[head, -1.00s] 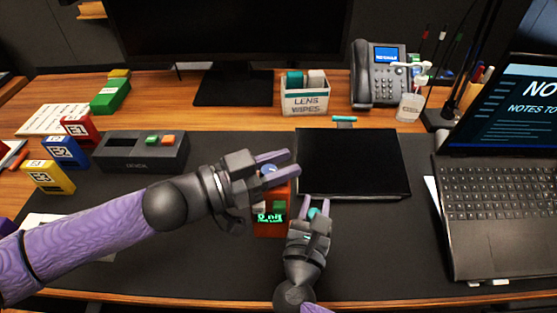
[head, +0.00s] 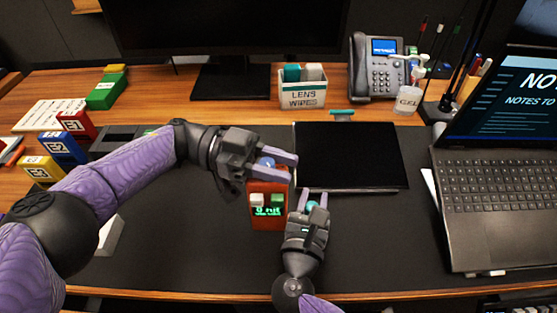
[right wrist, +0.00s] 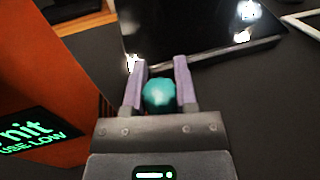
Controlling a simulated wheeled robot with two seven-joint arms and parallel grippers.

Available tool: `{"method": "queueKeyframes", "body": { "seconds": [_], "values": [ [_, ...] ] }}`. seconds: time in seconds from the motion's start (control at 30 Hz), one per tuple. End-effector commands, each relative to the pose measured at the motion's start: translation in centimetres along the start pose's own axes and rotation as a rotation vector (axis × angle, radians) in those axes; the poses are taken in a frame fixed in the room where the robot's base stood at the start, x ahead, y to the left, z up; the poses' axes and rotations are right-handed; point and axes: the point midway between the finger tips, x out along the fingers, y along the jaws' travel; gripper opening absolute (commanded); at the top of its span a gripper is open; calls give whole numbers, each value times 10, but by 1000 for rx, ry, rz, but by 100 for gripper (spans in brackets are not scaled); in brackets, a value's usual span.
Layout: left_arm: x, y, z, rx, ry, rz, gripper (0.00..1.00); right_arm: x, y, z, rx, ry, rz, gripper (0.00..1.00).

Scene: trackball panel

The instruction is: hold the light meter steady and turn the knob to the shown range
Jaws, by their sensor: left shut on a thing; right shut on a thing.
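The light meter (head: 283,185) is an orange box with a lit green display (head: 268,210), standing on the dark desk mat. My right gripper (head: 313,202) is at the meter's right side, shut on the teal knob (right wrist: 158,95). The knob sits between both fingers. Any knob markings are hidden.
A black flat panel (head: 350,155) lies just behind and right of the meter. A laptop (head: 480,215) stands at the right. Coloured blocks (head: 62,148) and a grey device (head: 112,138), partly behind my left arm, are at the left.

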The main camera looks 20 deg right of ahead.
Motion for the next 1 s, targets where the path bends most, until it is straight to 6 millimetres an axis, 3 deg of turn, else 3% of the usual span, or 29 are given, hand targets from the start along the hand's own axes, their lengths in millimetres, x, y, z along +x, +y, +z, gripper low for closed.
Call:
{"method": "queueKeyframes", "body": {
  "seconds": [0.7,0.73,0.9,1.0],
  "values": [
    [1,3,1,-6,1,69,0,0,1,0,1,0,2,0],
    [1,3,1,-6,2,69,38,0,1,0,1,0,2,0],
    [0,3,0,-5,2,68,71,0,0,0,1,0,1,0],
    [0,3,0,-5,2,67,71,0,0,0,1,0,1,0]
  ]
}}
